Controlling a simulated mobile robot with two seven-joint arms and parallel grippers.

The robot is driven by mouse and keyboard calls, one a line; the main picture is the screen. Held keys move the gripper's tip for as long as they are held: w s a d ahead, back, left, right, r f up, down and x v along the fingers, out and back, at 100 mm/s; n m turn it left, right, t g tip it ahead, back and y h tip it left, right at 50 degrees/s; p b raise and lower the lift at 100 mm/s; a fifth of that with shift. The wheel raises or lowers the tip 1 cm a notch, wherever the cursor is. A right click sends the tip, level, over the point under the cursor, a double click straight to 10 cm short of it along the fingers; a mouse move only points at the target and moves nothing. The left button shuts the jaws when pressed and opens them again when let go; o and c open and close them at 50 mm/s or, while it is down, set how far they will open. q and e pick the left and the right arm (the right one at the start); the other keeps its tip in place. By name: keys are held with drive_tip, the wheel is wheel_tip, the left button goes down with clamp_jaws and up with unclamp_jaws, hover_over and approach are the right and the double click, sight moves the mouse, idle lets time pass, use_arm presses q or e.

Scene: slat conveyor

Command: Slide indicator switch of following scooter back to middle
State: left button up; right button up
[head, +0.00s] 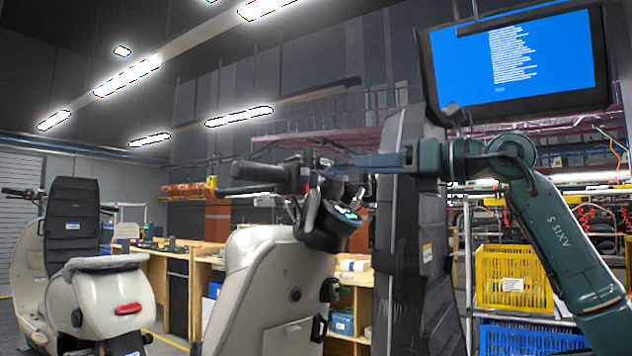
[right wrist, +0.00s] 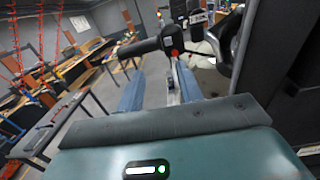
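A cream scooter (head: 270,285) stands in the middle of the head view, its dark handlebar grip (head: 258,172) pointing left. Its switch housing (head: 305,172) sits at the inner end of the grip. In the right wrist view the grip (right wrist: 140,47) and the switch housing (right wrist: 172,42), with a red button, lie just beyond my fingertips. The indicator slider is too small to make out, so its position is unclear. My right gripper (head: 366,161) comes in from the right at handlebar height. Its two blue fingers (right wrist: 160,82) are apart with nothing held between them. My left gripper is out of view.
Another cream scooter (head: 110,300) stands at the left. A dark upright column (head: 405,230) stands close behind the handlebar, near my right arm. A blue screen (head: 515,60) hangs at the upper right. Yellow (head: 513,279) and blue crates stand on a rack at the right.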

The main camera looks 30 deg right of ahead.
drive_tip(key=d+h, duration=0.1)
drive_tip(key=p, duration=0.3)
approach(308, 173)
drive_tip(key=x, duration=0.8)
drive_tip(key=shift+s, duration=0.1)
clamp_jaws()
